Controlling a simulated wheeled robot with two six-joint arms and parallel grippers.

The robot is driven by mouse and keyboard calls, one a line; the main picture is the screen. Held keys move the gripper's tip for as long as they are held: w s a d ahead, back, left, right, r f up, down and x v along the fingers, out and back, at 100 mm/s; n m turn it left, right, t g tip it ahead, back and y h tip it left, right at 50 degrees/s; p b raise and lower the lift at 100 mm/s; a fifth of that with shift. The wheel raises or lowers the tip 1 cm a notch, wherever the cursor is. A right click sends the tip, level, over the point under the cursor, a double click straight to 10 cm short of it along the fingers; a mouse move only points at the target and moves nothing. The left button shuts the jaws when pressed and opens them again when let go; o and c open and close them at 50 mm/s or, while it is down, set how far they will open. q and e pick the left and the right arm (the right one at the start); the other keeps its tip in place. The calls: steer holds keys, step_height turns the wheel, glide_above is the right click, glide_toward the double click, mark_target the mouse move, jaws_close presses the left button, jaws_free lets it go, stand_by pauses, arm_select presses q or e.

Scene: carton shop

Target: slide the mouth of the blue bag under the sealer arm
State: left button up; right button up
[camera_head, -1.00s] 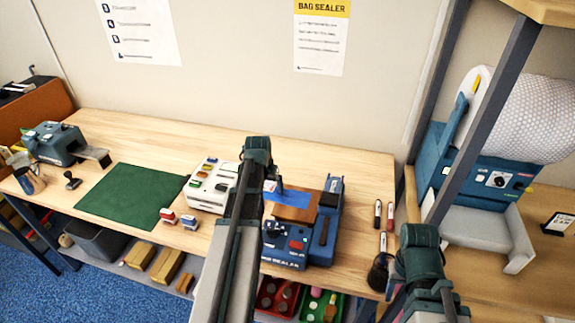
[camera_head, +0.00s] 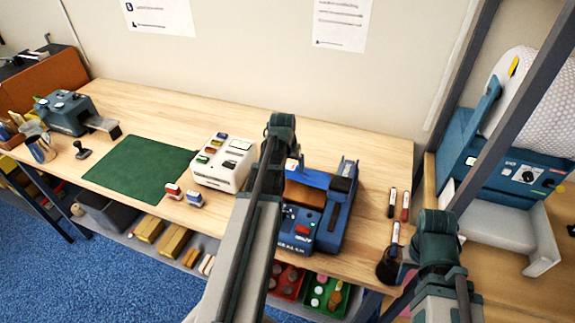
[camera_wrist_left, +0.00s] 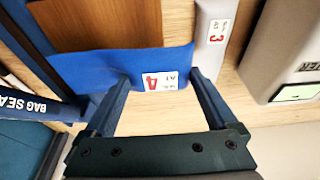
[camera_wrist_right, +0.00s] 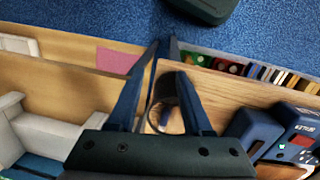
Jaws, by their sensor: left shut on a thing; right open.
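The blue bag (camera_head: 315,178) lies across the far part of the sealer's brown plate, its right end close to the raised dark sealer arm (camera_head: 342,186). I cannot tell whether its mouth is under the arm. The bag also shows in the left wrist view (camera_wrist_left: 105,70), with a white label marked 4. My left gripper (camera_wrist_left: 160,78) is shut on the bag near the labelled end; in the head view its arm hides part of the sealer (camera_head: 301,238). My right gripper (camera_wrist_right: 163,45) is open and empty, above the right front of the bench by a dark round cup (camera_wrist_right: 172,100).
A green mat (camera_head: 140,168) lies further left. Markers (camera_head: 398,205) lie right of the sealer. A post and a bubble-wrap machine (camera_head: 500,150) stand at the right.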

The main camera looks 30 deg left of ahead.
mark_target(307, 177)
arm_select(q)
steer(key=shift+d+f+b, duration=0.15)
steer(key=shift+f+b, duration=0.2)
steer(key=shift+f, duration=0.35)
steer(key=shift+w+d, duration=0.25)
steer(key=shift+d, duration=0.45)
steer(key=shift+w+d+f+b, duration=0.15)
steer(key=shift+d, duration=0.6)
steer(key=shift+w+d+f+b, duration=0.1)
steer(key=shift+w+d, duration=0.1)
steer(key=shift+d, duration=0.5)
steer(key=shift+w+d+f+b, duration=0.15)
steer(key=shift+d, duration=0.6)
steer(key=shift+f, duration=0.15)
steer(key=o, duration=1.1)
